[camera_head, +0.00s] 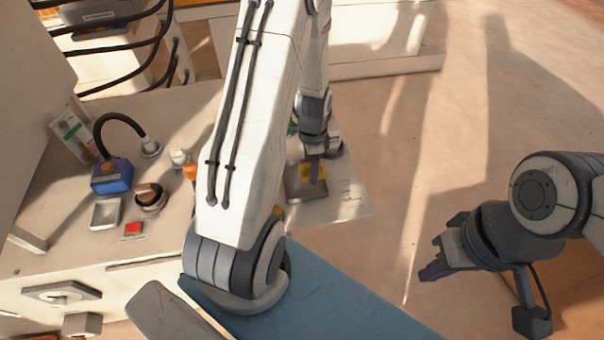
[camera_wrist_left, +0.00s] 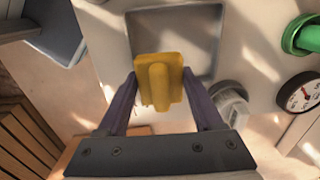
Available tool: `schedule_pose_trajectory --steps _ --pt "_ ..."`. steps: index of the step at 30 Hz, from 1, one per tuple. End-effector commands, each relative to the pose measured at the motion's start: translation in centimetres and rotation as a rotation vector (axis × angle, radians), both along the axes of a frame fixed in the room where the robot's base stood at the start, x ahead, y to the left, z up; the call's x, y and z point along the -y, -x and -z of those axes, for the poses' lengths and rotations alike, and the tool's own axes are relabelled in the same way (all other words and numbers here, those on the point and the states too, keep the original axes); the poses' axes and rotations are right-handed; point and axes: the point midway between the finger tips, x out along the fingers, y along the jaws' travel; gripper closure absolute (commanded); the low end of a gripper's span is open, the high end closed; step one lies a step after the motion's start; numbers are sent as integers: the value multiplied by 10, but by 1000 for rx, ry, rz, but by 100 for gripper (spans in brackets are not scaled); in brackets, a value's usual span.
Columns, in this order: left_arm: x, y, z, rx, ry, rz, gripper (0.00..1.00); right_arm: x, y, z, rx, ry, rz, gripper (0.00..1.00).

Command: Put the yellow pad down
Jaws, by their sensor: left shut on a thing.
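The yellow pad (camera_wrist_left: 158,82) has a raised grip ridge along its middle. My left gripper (camera_wrist_left: 159,85) is shut on it, one dark purple finger on each side. In the left wrist view the pad overlaps the near part of a shallow grey square tray (camera_wrist_left: 218,40). In the head view the pad (camera_head: 308,172) shows beside my left gripper (camera_head: 313,170), over the same tray (camera_head: 292,190). I cannot tell whether the pad touches the tray floor. My right gripper (camera_head: 434,268) hangs at the right, away from the bench; its finger gap is unclear.
A green cylinder (camera_wrist_left: 305,38), a round gauge (camera_wrist_left: 300,93) and a grey knob (camera_wrist_left: 230,102) stand right of the tray in the left wrist view. A blue box (camera_head: 112,176), a small white tray (camera_head: 105,213) and a red button (camera_head: 133,229) are on the bench's left.

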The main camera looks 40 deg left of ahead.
Motion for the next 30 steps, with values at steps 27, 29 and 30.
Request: schedule_pose_trajectory --steps 27,29,30 --pt "-31 -2 61 0 0 1 84 0 0 -2 0 0 0 100" --pt "-31 -2 63 0 0 1 84 0 0 0 0 0 0 100" --pt "-31 -2 64 0 0 1 84 0 0 1 0 0 0 100"
